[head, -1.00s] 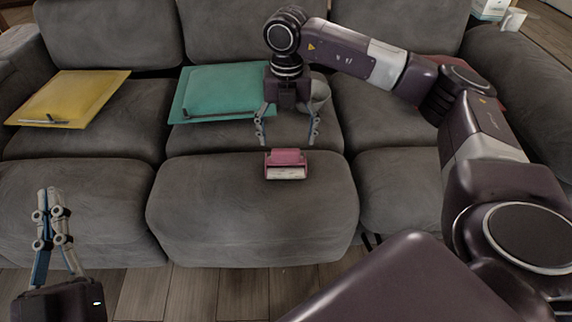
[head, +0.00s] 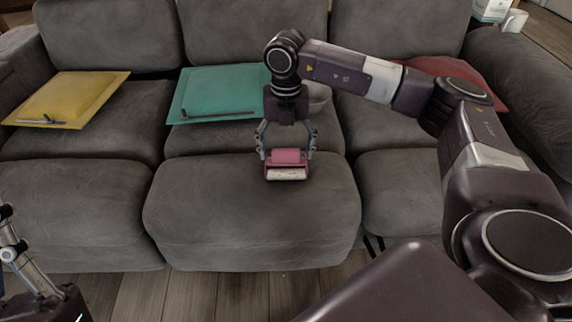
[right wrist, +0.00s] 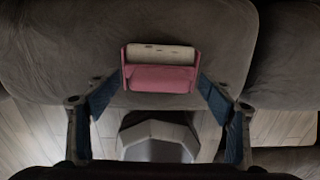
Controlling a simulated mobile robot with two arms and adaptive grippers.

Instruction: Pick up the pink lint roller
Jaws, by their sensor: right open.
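The pink lint roller (head: 287,157), with a white roll along its near side, rests on the middle grey sofa seat. In the right wrist view the lint roller (right wrist: 160,68) lies ahead of and between the fingertips. My right gripper (head: 287,152) is open, pointing down over the roller with one finger at each side; the wrist view also shows its fingers (right wrist: 160,95) spread. I cannot tell whether they touch the roller. My left gripper (head: 10,250) is partly cut off at the lower left edge, away from the roller, and its opening is unclear.
A teal cushion-like item (head: 215,92) and a yellow one (head: 68,99) lie on the seats, each with a dark stick-like thing on its front edge.

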